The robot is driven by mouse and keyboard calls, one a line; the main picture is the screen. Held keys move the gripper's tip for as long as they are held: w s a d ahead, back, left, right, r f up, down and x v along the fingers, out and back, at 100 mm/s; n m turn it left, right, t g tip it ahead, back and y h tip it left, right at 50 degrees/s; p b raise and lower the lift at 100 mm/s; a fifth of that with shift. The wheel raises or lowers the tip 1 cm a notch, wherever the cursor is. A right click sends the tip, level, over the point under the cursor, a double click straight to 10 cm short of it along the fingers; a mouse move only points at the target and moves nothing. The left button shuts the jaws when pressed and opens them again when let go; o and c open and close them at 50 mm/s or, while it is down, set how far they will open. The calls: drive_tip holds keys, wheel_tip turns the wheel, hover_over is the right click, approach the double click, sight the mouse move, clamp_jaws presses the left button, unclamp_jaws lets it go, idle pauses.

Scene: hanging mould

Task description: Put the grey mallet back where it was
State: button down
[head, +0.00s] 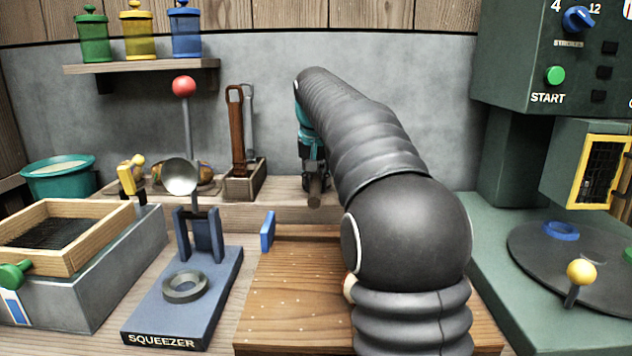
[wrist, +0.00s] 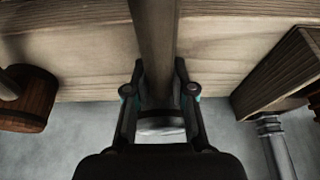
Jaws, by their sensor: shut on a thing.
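My gripper (head: 312,165) is at the back ledge, just in front of the grey wall, mostly behind my arm. In the wrist view its two fingers (wrist: 160,80) are shut on a grey-brown bar, which I take to be the grey mallet (wrist: 155,35). The bar runs straight out past the fingertips. In the head view the mallet's dark round end (head: 314,197) shows below my gripper, over the ledge. Whether it touches the ledge I cannot tell. A pale part shows between the finger bases; the rest of the mallet is hidden.
A wooden rack (head: 245,182) with long-handled tools stands left of my gripper; it also shows in the wrist view (wrist: 268,75). A round brown wooden thing (wrist: 25,105) is on the other side. The squeezer (head: 180,300) and wooden board (head: 290,300) are nearer.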

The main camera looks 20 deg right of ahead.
sight(316, 182)
drive_tip(key=c, duration=1)
unclamp_jaws()
drive_tip(key=p+v, duration=0.2)
drive_tip(key=v, duration=1)
drive_tip(key=shift+p, duration=0.35)
